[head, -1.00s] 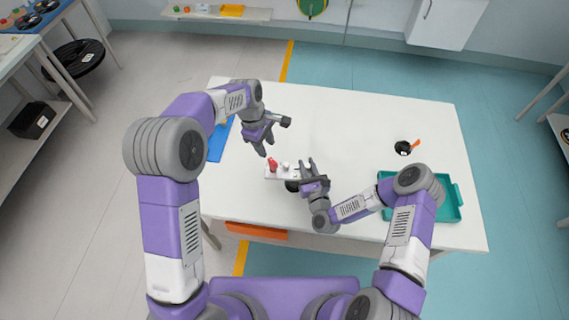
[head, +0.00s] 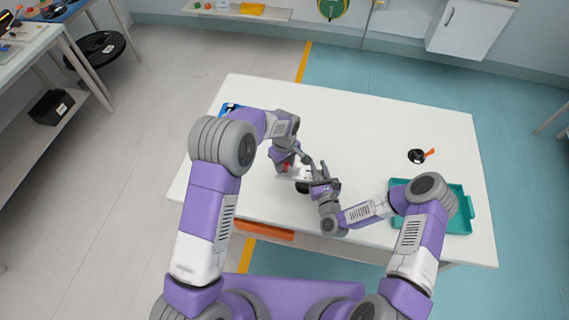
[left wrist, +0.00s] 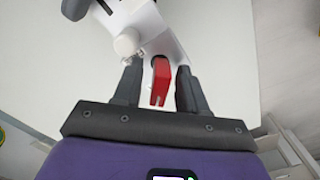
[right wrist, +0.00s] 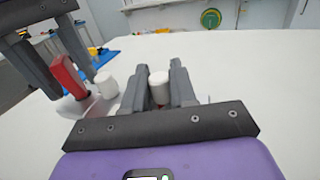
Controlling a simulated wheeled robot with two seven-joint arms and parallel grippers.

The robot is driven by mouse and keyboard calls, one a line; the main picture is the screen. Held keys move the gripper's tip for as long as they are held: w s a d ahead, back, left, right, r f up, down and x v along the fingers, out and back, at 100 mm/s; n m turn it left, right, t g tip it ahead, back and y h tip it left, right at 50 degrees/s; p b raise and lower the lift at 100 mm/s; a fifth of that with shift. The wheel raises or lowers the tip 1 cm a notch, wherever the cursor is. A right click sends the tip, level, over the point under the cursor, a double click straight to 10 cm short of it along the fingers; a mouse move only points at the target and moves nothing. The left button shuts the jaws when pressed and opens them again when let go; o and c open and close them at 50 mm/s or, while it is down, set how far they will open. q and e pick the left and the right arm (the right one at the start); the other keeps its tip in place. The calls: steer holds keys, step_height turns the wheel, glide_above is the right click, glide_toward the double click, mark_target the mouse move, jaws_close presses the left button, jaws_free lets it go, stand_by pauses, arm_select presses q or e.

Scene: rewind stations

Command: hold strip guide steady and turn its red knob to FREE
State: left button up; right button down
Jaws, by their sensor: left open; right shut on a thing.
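The strip guide (left wrist: 163,36) is a white piece on the white table, with white posts and a red knob (left wrist: 160,82). My left gripper (left wrist: 158,88) is open, with one finger on each side of the red knob and visible gaps to it. The knob (right wrist: 68,76) also shows upright in the right wrist view, beside the left fingers. My right gripper (right wrist: 160,86) is shut on a white post (right wrist: 159,88) of the strip guide. In the head view, both grippers largely hide the guide (head: 302,173). Any markings around the knob cannot be read.
A teal tray (head: 468,212) lies at the table's right, partly behind my right arm. A small black round thing with an orange part (head: 417,156) lies at the right. An orange strip (head: 264,229) sits at the front edge. The table's back middle is clear.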

arm_select(q)
steer(key=shift+f, duration=0.25)
jaws_close()
